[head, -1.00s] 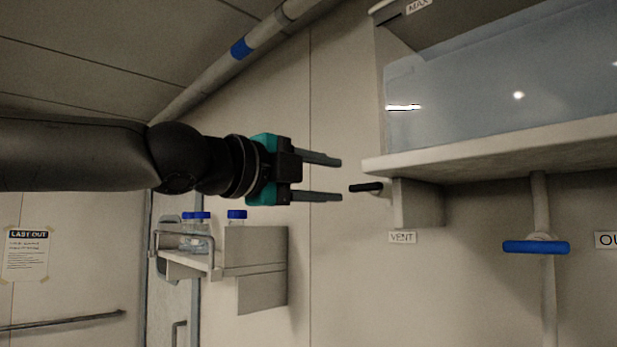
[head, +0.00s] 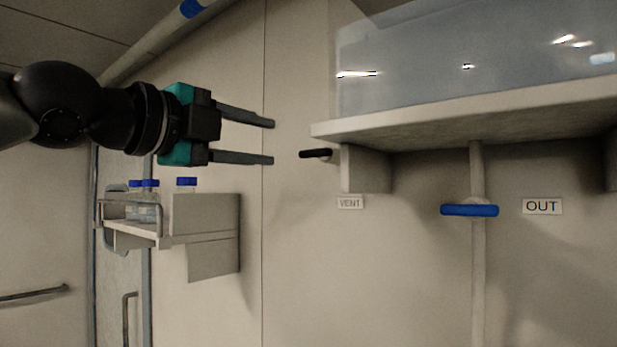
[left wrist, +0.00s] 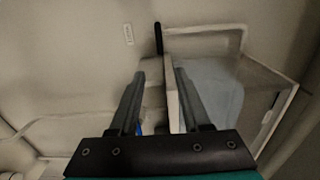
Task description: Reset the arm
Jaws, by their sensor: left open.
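My left gripper (head: 272,142) comes in from the left in the head view, with a teal and black body and two dark parallel fingers. It is open and nothing shows between its fingers there. Its tips point right, toward a black lever (head: 316,153) above the VENT label (head: 350,202), with a gap between them. In the left wrist view the fingers (left wrist: 156,75) are apart, and the black lever (left wrist: 158,38) shows ahead of them. My right gripper is not in view.
A shelf (head: 420,120) with a translucent tank (head: 470,65) is on the right. A blue valve handle (head: 469,210) is on a pipe below, beside an OUT label (head: 542,206). A small wall rack (head: 208,213) with blue-capped bottles is below my gripper. The lower middle wall is bare.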

